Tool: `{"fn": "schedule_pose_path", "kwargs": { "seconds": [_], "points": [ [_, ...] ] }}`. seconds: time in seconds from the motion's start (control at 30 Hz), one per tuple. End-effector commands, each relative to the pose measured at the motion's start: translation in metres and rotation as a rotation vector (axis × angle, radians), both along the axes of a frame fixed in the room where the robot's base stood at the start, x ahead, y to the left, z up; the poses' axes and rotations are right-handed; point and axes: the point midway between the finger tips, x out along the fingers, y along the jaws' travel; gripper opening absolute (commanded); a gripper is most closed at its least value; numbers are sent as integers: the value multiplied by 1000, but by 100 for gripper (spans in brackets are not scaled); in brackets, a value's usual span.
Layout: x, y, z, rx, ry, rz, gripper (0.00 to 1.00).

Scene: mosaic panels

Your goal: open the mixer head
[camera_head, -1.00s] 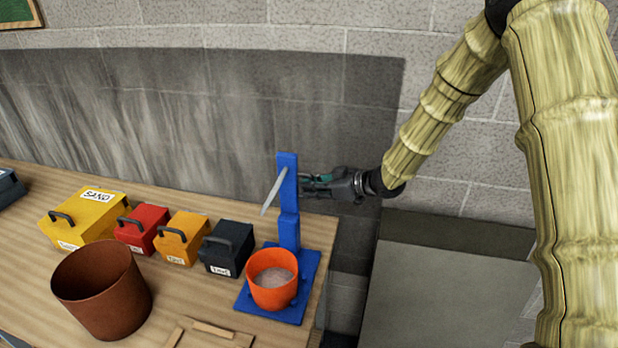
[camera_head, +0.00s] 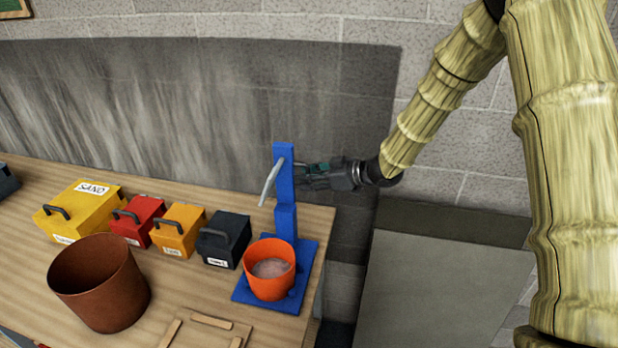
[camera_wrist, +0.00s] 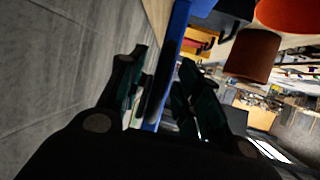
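The blue mixer stands at the table's right end. Its head (camera_head: 284,172) is raised, pointing nearly straight up, with the grey beater (camera_head: 270,183) hanging off its left side. An orange bowl (camera_head: 269,282) with pale contents sits on the blue base (camera_head: 246,293). My gripper (camera_head: 302,174) is at the right side of the raised head. In the wrist view the fingers of my gripper (camera_wrist: 163,62) are apart, and the blue head (camera_wrist: 176,25) shows as a bar between or just beyond them. I cannot tell whether they touch it.
Left of the mixer stand a dark box (camera_head: 224,238), an orange box (camera_head: 179,230), a red box (camera_head: 138,219) and a yellow sand box (camera_head: 80,210). A brown pot (camera_head: 99,283) is in front of them. A stone wall (camera_head: 180,110) rises behind the table.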

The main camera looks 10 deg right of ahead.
Motion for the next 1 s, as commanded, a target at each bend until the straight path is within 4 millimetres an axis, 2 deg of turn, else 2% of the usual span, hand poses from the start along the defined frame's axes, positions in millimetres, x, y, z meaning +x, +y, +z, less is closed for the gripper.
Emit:
{"fn": "schedule_pose_path", "kwargs": {
  "seconds": [0.17,0.63,0.8,1.0],
  "points": [
    [-9,-15,7,0,-1,-2,34],
    [-52,-75,37,1,0,-2,34],
    [-61,-87,43,1,0,-1,34],
    [-63,-90,44,2,1,-2,34]
  ]
}}
